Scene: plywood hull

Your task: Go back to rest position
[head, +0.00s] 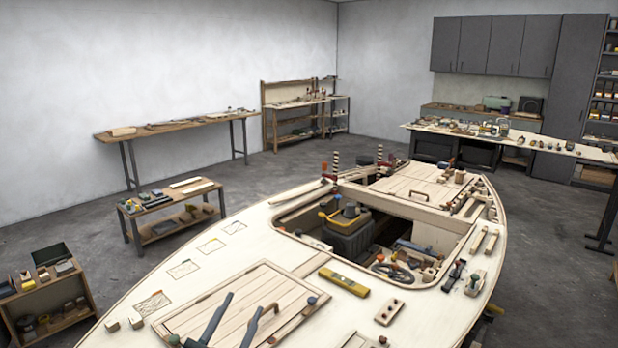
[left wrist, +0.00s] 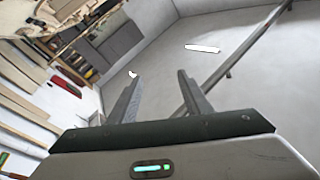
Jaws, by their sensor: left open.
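My left gripper (head: 245,302) shows at the bottom of the head view, as two dark fingers spread apart over the pale hull deck (head: 130,292). It is above or near the planked hatch panel (head: 205,312); the height of the gap is hard to tell. In the left wrist view the two fingers of the left gripper (left wrist: 158,73) stand wide apart with nothing between them. My right gripper does not show in either view.
A yellow level (head: 344,282) and a wooden block with holes (head: 389,312) lie on the deck. The open cockpit holds a dark engine-like unit (head: 348,232). A low bench (head: 172,213) and a small shelf cart (head: 45,300) stand left of the hull.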

